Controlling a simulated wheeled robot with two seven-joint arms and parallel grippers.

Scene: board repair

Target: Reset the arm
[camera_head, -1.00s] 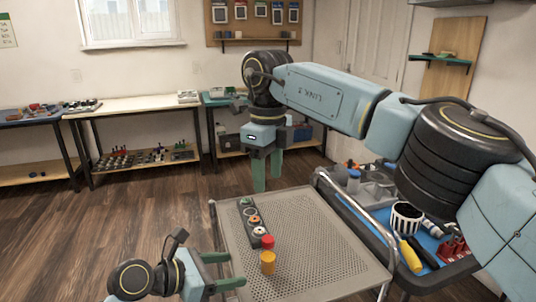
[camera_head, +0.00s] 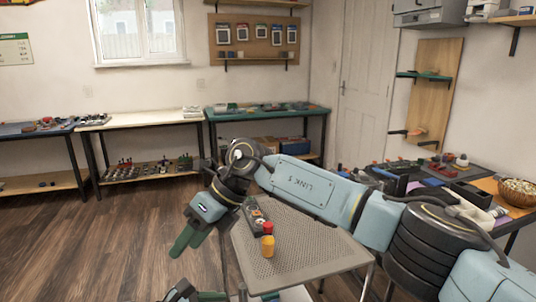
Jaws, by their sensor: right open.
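My right arm reaches in from the right across the cart. Its gripper (camera_head: 190,240), with green fingers, is open and empty, pointing down over the floor left of the cart. My left gripper (camera_head: 208,296) shows only in part at the bottom edge, and whether its jaws are open is hidden. The perforated metal cart top (camera_head: 315,250) bears a dark strip (camera_head: 257,214) with round parts. A red piece (camera_head: 268,229) and a yellow-orange cylinder (camera_head: 267,247) stand near its front end. My right forearm and wrist hide the cart's far edge.
A bench with a green top (camera_head: 290,110) and a white-topped bench (camera_head: 145,119) line the back wall. At right, a table bears bins, tools and a wooden bowl (camera_head: 516,192). The wood floor (camera_head: 100,245) at left is clear.

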